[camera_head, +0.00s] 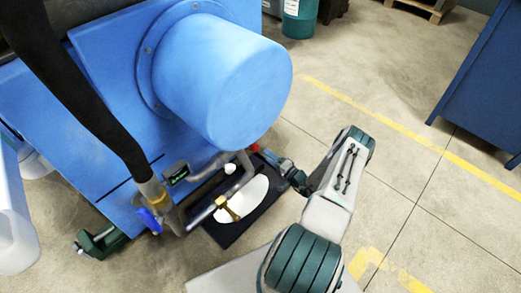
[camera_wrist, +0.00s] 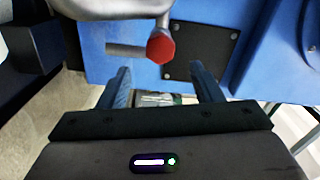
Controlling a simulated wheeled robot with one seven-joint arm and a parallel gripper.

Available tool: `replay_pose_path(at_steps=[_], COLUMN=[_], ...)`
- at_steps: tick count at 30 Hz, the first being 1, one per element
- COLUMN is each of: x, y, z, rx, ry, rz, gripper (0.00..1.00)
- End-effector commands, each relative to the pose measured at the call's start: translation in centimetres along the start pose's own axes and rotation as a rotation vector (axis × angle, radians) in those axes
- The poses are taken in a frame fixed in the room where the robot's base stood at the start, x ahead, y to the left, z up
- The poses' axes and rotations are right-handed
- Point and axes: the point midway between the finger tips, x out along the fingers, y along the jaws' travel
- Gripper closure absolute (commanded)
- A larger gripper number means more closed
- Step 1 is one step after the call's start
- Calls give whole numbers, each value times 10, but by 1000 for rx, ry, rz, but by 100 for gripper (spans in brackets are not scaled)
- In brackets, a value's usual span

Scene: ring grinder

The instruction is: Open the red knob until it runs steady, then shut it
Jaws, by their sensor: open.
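The red knob (camera_wrist: 160,47) sits at the end of a grey pipe in the wrist view, facing me. In the head view only a small bit of the red knob (camera_head: 255,148) shows, close to my gripper tip. My gripper (camera_wrist: 160,70) is open, its two fingers apart and pointing toward the blue machine. The knob appears between the fingertips and slightly beyond them; I see no contact. In the head view my gripper (camera_head: 278,165) reaches in from the right, beside the pipes. A white patch (camera_head: 252,192) lies in the black tray (camera_head: 228,234) below; I cannot tell whether anything flows.
The blue machine (camera_head: 110,65) with its big cylinder (camera_head: 225,80) stands close above the pipes. A black hose (camera_head: 75,90) and a blue-handled valve (camera_head: 149,220) are to the left. The floor to the right is open, up to a blue cabinet (camera_head: 485,90).

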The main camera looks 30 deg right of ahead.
Motion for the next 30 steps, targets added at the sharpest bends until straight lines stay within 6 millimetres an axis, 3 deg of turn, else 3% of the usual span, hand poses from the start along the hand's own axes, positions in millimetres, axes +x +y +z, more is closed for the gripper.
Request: replay_pose_path(at_steps=[3,9,30], x=[-26,-50,-56], y=[-2,0,0], z=[0,0,0], rx=[3,1,1], ry=[2,1,0], rz=[1,0,0], gripper=[41,41,41])
